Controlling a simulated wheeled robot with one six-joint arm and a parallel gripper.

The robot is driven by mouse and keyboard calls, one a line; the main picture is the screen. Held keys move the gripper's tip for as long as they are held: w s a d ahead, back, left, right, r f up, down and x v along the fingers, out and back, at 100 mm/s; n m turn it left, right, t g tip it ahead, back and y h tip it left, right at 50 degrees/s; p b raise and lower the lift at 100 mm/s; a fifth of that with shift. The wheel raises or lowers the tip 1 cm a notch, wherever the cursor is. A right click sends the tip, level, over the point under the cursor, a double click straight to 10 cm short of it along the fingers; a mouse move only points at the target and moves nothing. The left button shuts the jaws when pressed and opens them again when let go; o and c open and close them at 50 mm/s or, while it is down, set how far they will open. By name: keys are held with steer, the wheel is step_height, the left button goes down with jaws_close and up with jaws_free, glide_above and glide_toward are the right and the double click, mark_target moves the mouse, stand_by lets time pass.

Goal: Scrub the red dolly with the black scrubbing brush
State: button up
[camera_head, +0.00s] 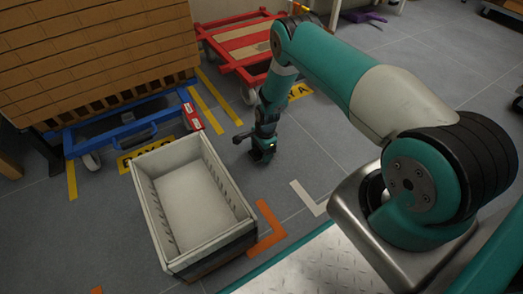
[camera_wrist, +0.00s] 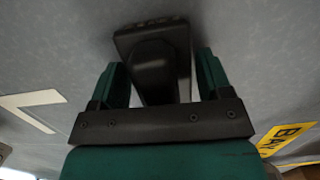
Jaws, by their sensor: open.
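The red dolly (camera_head: 240,32) stands on the floor at the top middle of the head view, beyond my arm, which hides part of its right side. My gripper (camera_head: 263,152) is low over the floor, nearer than the dolly. In the wrist view my gripper (camera_wrist: 160,64) has its two green fingers apart, one on each side of the black scrubbing brush (camera_wrist: 152,62). The brush's handle lies between the fingers, and its wide head is beyond the fingertips. Whether a finger touches it cannot be told. The brush cannot be made out clearly in the head view.
A grey open crate (camera_head: 190,200) stands left of my gripper. Yellow, orange and white markings lie on the floor. Bare floor lies between my gripper and the red dolly.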

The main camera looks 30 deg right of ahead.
steer(key=shift+r, duration=0.1)
steer(key=shift+r+p, duration=0.7)
steer(key=shift+r, duration=0.05)
steer(key=c, duration=0.7)
steer(key=shift+r+p, duration=2.4)
steer(key=shift+r, duration=0.55)
